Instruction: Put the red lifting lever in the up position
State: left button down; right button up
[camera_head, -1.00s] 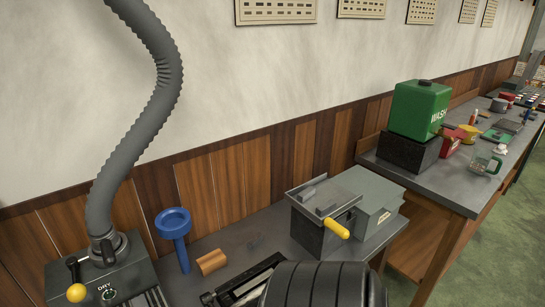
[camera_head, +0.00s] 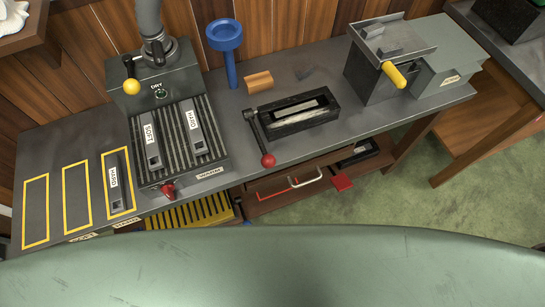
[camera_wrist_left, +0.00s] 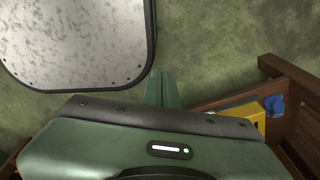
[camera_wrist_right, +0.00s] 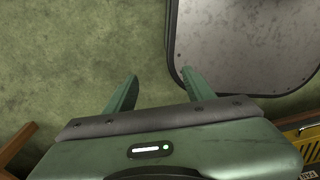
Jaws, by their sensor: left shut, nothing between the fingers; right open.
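A dark lever with a red ball knob (camera_head: 268,160) is on the left end of the black mould box (camera_head: 301,119) on the bench, in the head view. The lever slants from the box toward the bench's front edge, knob at the low front end. A second red knob (camera_head: 168,190) sits at the front of the ribbed warming plate (camera_head: 179,114). My left gripper (camera_wrist_left: 160,76) is shut and empty, above the green floor in the left wrist view. My right gripper (camera_wrist_right: 160,76) is open and empty in the right wrist view. Neither gripper shows in the head view.
A yellow-knobbed lever (camera_head: 131,87) stands at the dryer, and a yellow-handled machine (camera_head: 394,72) is right of the mould box.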

aim_at(268, 161)
jog(key=k+l, duration=0.35)
jog(key=l, duration=0.15)
jog(key=k+l+u, duration=0.15)
jog(key=k+l, duration=0.2)
jog(key=i, duration=0.5)
